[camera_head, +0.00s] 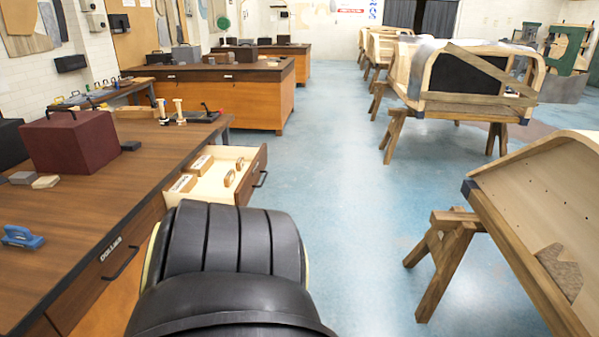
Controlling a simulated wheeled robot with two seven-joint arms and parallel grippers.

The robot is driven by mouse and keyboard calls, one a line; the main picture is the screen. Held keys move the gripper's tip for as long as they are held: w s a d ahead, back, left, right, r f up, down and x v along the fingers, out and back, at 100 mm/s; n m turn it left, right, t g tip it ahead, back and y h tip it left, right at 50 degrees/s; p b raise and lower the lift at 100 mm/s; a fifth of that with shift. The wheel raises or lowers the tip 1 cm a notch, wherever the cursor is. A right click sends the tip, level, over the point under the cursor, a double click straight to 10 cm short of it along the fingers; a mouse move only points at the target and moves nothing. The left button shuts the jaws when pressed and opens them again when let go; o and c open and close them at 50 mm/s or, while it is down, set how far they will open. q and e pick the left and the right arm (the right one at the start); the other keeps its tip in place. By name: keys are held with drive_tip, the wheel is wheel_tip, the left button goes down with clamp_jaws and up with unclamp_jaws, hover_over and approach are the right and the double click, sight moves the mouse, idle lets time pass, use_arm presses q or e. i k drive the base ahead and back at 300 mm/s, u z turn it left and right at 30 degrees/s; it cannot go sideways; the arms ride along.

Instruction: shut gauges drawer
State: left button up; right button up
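A drawer (207,187) with a pale wood inside and a brown front (254,175) stands pulled out from the long wooden workbench (120,190), left of the middle. Its dark handle (261,179) is on the outer face, which points right toward the aisle. Several small wooden pieces lie inside; the writing on them is too small to read surely. No gauges label shows on the drawer front. A black segmented part of my own body fills the bottom centre and hides the bench side below the drawer. Neither of my grippers is in view.
A closed drawer marked like "dollies" (110,250) is nearer on the same bench. A maroon box (72,141) and a blue tool (21,237) rest on top. Blue floor (335,200) is clear right of the drawer. A wooden trestle (445,250) bears a body frame at right.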

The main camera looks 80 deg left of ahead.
sight(201, 178)
drive_tip(key=u, duration=2.2)
